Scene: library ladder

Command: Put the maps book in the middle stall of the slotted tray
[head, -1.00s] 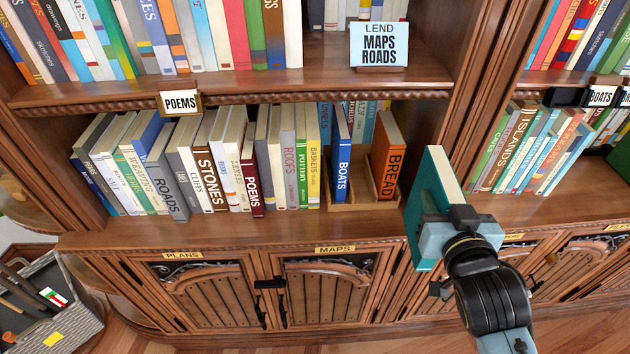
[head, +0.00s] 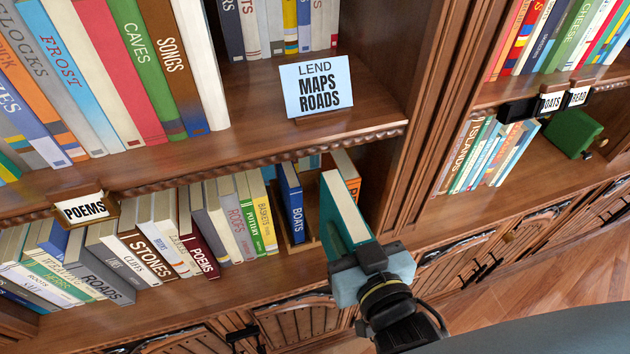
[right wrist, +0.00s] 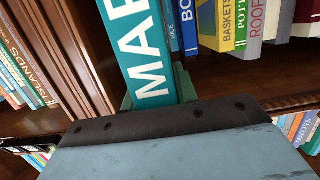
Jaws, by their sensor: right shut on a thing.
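The maps book (head: 346,207) is teal with pale page edges. My right gripper (head: 360,262) is shut on it and holds it upright, slightly tilted, at the shelf front. In the right wrist view the book's teal spine (right wrist: 143,50) shows the start of large white lettering that reads like MAP. The wooden slotted tray (head: 311,241) stands on the lower shelf, partly hidden behind the held book. The blue BOATS book (head: 292,205) is in its left part, and the orange-brown BREAD book (head: 347,168) is mostly hidden at its right. I cannot tell whether the maps book's far end is inside the middle stall.
A row of books ending with the yellow BASKETS book (head: 263,212) stands left of the tray. The cabinet upright (head: 420,130) is close on the right. The upper shelf holds a LEND MAPS ROADS sign (head: 317,87). A POEMS label (head: 84,209) hangs from its edge.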

